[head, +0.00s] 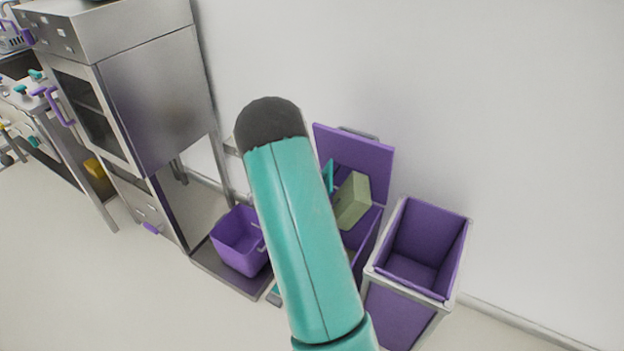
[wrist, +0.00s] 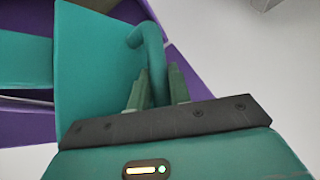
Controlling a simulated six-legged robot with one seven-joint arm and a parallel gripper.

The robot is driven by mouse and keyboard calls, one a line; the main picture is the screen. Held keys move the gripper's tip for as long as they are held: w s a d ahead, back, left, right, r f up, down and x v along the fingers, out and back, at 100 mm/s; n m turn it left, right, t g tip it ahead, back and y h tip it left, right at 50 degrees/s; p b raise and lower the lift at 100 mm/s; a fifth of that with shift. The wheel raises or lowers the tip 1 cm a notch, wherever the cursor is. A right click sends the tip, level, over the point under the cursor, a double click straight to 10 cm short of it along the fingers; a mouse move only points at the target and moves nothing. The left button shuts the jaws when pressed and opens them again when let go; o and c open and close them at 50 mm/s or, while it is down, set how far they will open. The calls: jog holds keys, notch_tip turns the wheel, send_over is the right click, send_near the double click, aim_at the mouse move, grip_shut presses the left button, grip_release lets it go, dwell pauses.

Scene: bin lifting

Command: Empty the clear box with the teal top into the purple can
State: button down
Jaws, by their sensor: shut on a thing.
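In the wrist view my gripper (wrist: 157,90) is shut on a curved teal handle (wrist: 148,48). The handle joins a flat teal panel (wrist: 95,45), which looks like the teal top of the box; clear walls cannot be made out. In the head view my arm hides the gripper and most of what it holds; only a small teal edge (head: 328,176) shows beside the arm. A purple can (head: 405,235) with a pale frame stands open and looks empty at right. An olive-green block (head: 352,200) shows by a raised purple lid (head: 365,155).
Purple surfaces (wrist: 25,125) lie behind the panel in the wrist view. A purple bucket (head: 238,243) stands on a low shelf left of my arm. A steel oven cabinet (head: 155,90) stands at left. A white wall is behind; the front left floor is clear.

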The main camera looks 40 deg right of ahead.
jog(key=shift+w+a+f+n+g+h, duration=0.4)
jog(key=shift+w+a+f+g+h, duration=0.4)
jog(key=shift+w+f+g, duration=0.15)
jog(key=shift+f, duration=0.15)
dwell(1.5)
